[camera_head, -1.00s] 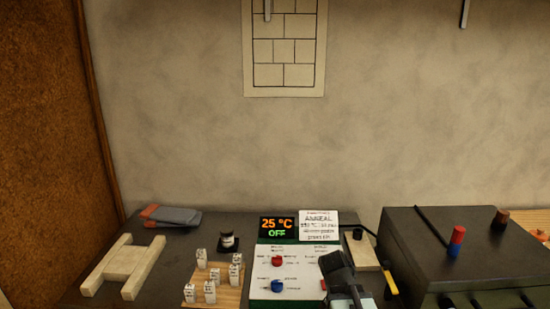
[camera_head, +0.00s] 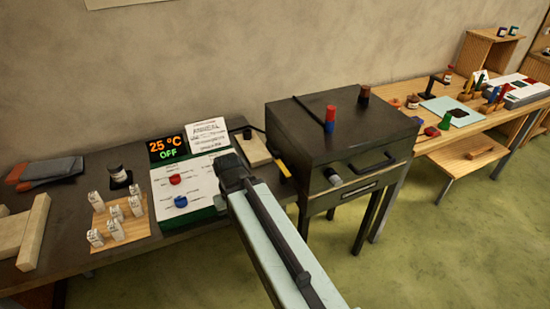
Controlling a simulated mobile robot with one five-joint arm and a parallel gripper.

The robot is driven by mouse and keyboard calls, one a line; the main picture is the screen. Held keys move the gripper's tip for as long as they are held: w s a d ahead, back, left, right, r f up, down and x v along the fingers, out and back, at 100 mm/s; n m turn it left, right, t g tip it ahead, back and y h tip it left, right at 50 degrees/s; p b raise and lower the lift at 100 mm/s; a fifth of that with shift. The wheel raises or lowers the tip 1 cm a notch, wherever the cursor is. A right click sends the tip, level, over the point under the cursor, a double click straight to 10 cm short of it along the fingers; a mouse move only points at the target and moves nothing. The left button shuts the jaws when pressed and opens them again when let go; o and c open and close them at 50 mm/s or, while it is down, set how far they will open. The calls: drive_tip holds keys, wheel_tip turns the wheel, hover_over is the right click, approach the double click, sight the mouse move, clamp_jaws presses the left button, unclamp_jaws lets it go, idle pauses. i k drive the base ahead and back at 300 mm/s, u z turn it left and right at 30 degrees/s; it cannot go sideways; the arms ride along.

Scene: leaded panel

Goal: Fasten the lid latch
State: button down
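A dark box-shaped kiln (camera_head: 300,118) stands on legs right of the dark bench, its flat lid down. Its front has a dark bar handle (camera_head: 372,165), a pale round-ended fitting (camera_head: 333,177) and a narrow plate (camera_head: 360,190). I cannot tell which of these, if any, is the lid latch, or how it is set. My arm reaches up from the bottom middle, and my gripper (camera_head: 232,168) is at its far end, left of the kiln and apart from it, by the control panel. Its fingers cannot be made out.
The control panel (camera_head: 190,190) reads 25 °C OFF and has red and blue knobs. A wooden block (camera_head: 255,150) and a yellow-handled tool (camera_head: 284,168) lie between panel and kiln. A red-and-blue post (camera_head: 330,120) stands on the lid. Green floor (camera_head: 440,240) is open in front.

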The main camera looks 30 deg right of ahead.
sight(276, 154)
drive_tip(key=u, duration=2.75)
drive_tip(key=k, duration=0.9)
drive_tip(key=z, duration=1.2)
drive_tip(key=i, duration=1)
drive_tip(key=u, duration=0.05)
